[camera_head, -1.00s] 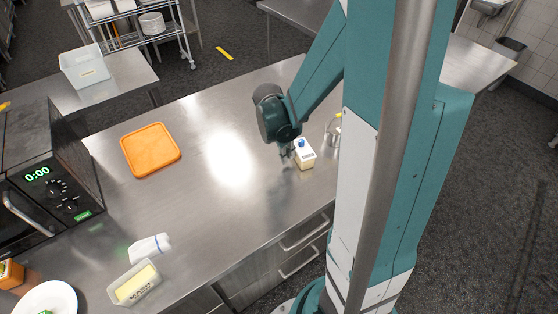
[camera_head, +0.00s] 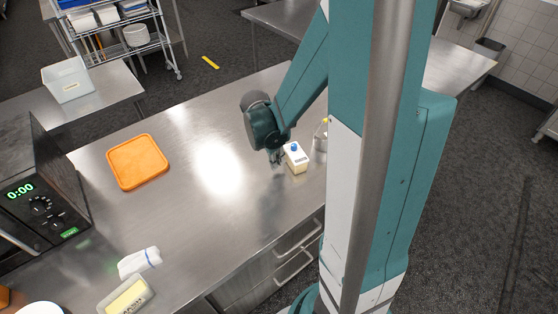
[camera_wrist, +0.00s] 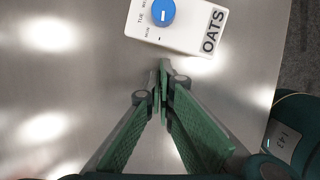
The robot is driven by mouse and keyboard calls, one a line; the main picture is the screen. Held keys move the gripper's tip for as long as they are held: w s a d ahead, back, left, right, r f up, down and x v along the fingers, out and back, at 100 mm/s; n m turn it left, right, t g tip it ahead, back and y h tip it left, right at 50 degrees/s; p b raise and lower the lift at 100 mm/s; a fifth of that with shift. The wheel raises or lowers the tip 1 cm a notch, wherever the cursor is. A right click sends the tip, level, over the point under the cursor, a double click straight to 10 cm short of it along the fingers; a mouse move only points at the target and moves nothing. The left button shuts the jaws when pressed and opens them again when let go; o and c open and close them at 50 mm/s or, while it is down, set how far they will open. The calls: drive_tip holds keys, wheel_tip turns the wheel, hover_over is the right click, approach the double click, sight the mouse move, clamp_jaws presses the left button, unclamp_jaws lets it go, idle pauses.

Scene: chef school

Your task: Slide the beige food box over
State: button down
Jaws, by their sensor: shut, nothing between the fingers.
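The beige food box (camera_head: 297,161) stands on the steel counter, beside the column of my body in the head view. My gripper (camera_head: 277,160) is low over the counter, just left of the box in the head view. In the wrist view my gripper (camera_wrist: 163,68) has its green-padded fingers closed together and empty. The fingertips point at the box's near side, with what looks like a small gap.
An orange tray (camera_head: 138,162) lies on the counter to the left. A microwave (camera_head: 38,190), a white folded cloth (camera_head: 139,262) and a tub with yellow contents (camera_head: 126,298) are further left and front. A clear bottle (camera_head: 321,136) stands just behind the box. The middle counter is clear.

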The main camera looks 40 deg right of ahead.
drive_tip(key=shift+a, duration=1.45)
drive_tip(key=p+v, duration=0.1)
drive_tip(key=v, duration=0.9)
drive_tip(key=shift+r, duration=0.1)
drive_tip(key=s+a+r+m+t+y, duration=0.1)
drive_tip(key=s+a+r+m+t, duration=0.2)
drive_tip(key=s+a+r+m, duration=0.2)
drive_tip(key=s+a+r+m+t+y, duration=0.1)
drive_tip(key=s+a+r+m+t, duration=0.3)
drive_tip(key=a+r+m, duration=0.3)
drive_tip(key=s+a+m, duration=0.1)
drive_tip(key=a+m, duration=0.3)
drive_tip(key=m, duration=0.2)
drive_tip(key=shift+a+r+y+b, duration=0.3)
drive_tip(key=shift+a+y+b, duration=0.05)
drive_tip(key=shift+y, duration=0.05)
